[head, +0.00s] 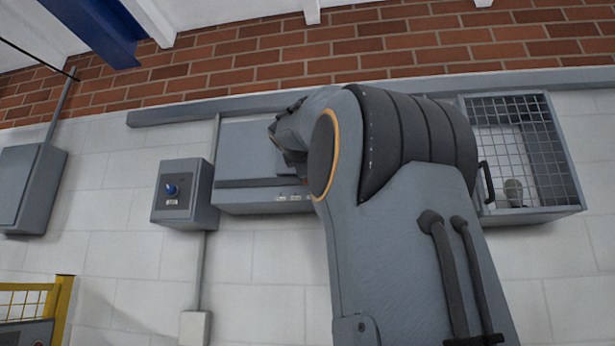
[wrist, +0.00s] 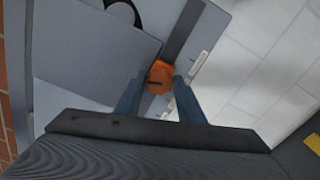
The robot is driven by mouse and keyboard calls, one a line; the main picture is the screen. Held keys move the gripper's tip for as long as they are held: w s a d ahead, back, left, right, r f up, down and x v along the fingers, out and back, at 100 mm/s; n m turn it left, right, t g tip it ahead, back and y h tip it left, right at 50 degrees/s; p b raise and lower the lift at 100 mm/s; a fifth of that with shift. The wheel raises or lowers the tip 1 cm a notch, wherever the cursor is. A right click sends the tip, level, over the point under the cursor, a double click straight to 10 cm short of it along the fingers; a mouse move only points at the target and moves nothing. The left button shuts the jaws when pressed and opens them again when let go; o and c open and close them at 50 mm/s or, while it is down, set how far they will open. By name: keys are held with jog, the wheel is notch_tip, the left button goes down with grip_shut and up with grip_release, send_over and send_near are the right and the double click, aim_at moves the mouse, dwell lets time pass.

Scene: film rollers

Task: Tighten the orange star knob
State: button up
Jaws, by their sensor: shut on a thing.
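The orange star knob (wrist: 160,75) shows in the wrist view, on the face of a grey machine panel (wrist: 85,55). My gripper (wrist: 157,85) has one finger on each side of the knob and is shut on it. A dark slot or mark shows on the knob's face. In the head view my arm hides most of the knob and the gripper. The grey machine housing (head: 262,203) shows on the wall to the left of my arm.
A grey control box with a blue knob (head: 172,188) is on the wall left of the machine. A wire mesh cage (head: 555,165) is to the right of my arm. A blue beam (head: 100,30) hangs at the upper left. A yellow frame (head: 62,300) stands at the lower left.

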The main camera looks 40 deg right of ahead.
jog(key=shift+m+b, duration=0.55)
jog(key=shift+m, duration=1.05)
jog(key=o, duration=1)
jog(key=shift+o, duration=0.2)
jog(key=b+v, duration=0.3)
jog(key=v, duration=0.5)
